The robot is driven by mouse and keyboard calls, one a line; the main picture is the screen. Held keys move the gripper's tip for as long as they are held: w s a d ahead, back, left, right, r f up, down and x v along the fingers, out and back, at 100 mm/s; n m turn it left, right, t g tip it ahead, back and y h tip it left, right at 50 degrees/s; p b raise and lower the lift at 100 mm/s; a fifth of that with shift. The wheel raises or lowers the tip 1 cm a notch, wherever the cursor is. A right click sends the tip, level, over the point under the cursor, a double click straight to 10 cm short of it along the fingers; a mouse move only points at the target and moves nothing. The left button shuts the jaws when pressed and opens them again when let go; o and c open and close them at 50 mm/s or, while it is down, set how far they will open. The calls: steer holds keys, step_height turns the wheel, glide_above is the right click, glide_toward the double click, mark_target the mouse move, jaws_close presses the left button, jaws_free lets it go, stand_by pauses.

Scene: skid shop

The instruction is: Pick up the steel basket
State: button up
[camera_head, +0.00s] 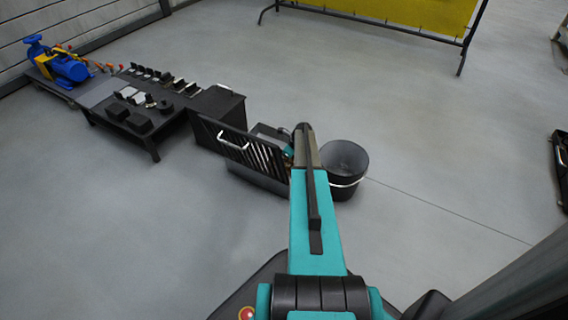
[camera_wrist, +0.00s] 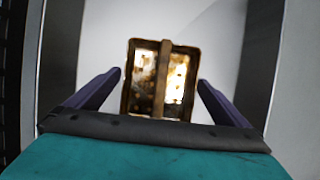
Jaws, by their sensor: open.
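In the wrist view, the steel basket (camera_wrist: 127,78) is a rectangular, dark-rimmed container with a brown bar handle (camera_wrist: 165,75) running lengthwise across its middle. Its inside shows bright glare and dark specks. My gripper (camera_wrist: 159,78) is open, with one dark finger on each side of the basket. The fingertips look apart from the rim, and nothing is held. The height gap between fingers and handle cannot be told. In the head view, my arm hides the gripper, and I cannot make out the basket for sure.
In the head view, a black slatted rack (camera_head: 245,152) with a white handle stands left of my arm. A black bucket (camera_head: 343,177) stands close on the right. A low black table (camera_head: 153,138) with parts and a blue pump (camera_head: 70,68) are farther left. Open floor lies right.

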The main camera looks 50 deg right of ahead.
steer(key=shift+f, duration=0.15)
stand_by(0.6)
steer(key=c, duration=1.1)
steer(key=shift+r, duration=0.4)
step_height(320, 180, up, 10)
steer(key=p, duration=0.4)
steer(key=shift+f, duration=0.1)
steer(key=shift+r+p, duration=3.4)
steer(key=shift+r, duration=0.6)
